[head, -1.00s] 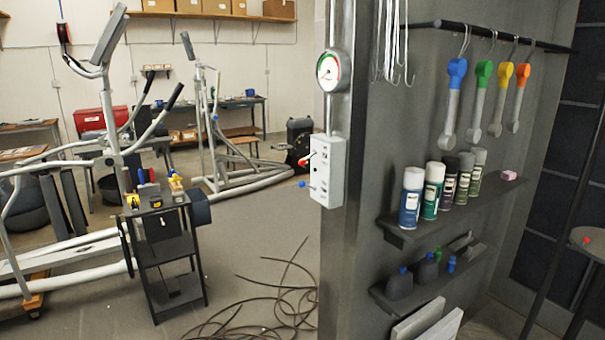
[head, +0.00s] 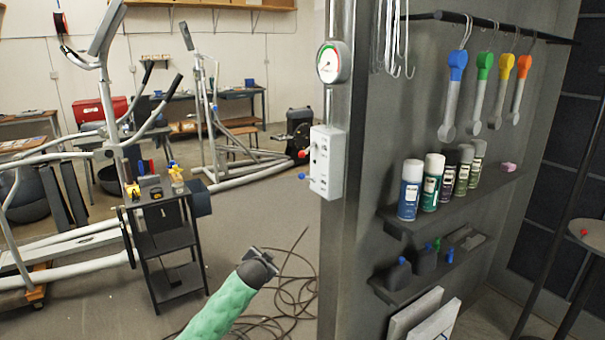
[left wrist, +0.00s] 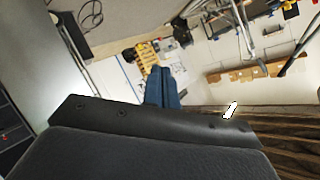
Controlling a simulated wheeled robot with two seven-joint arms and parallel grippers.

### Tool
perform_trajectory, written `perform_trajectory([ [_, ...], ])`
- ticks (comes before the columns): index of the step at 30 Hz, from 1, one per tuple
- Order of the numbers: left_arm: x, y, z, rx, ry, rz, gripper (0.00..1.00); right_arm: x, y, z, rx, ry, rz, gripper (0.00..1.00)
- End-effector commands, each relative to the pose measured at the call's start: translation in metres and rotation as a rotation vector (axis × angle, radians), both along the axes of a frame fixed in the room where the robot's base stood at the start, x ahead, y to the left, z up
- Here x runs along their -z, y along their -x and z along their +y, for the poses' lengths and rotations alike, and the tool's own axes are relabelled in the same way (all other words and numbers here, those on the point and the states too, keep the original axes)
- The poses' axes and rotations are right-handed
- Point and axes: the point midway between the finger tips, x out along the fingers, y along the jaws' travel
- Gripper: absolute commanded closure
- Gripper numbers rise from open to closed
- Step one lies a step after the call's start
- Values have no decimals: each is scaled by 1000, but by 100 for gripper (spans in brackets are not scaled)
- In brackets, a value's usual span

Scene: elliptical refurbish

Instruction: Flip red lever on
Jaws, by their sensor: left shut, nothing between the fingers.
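The red lever (head: 303,153) sticks out from the left side of a white switch box (head: 328,162) on the end of the grey partition. A blue-tipped lever (head: 303,177) sits below it on the same box. My left gripper (head: 262,255), at the end of a green-sleeved arm, is below and left of the box, apart from both levers. In the left wrist view its blue fingers (left wrist: 162,88) are together with nothing between them. My right gripper is not in view.
A round gauge (head: 333,62) is above the box. Spray cans (head: 410,190) stand on a partition shelf to the right. A small black cart (head: 165,240) and exercise machines stand on the left. Dark cable (head: 295,285) lies on the floor below the box.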

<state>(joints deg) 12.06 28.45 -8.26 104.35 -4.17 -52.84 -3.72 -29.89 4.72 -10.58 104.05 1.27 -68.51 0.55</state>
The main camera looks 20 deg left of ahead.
Motion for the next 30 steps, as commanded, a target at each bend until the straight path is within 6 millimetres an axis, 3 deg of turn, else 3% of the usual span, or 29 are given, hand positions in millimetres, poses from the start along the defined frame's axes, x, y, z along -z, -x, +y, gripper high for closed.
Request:
perform_trajectory([
  [1, -35, -15, 13, 23, -54, -66, 100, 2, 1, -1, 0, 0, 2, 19],
  [6, -127, -46, 38, 126, -263, -273, 100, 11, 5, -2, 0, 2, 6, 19],
  [12, -199, -57, 44, 246, -512, -466, 100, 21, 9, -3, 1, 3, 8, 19],
  [20, -241, -48, 27, 396, -830, -680, 100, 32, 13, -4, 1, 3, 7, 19],
  [30, -268, -14, -22, 535, -1237, -999, 100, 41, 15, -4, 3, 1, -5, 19],
])
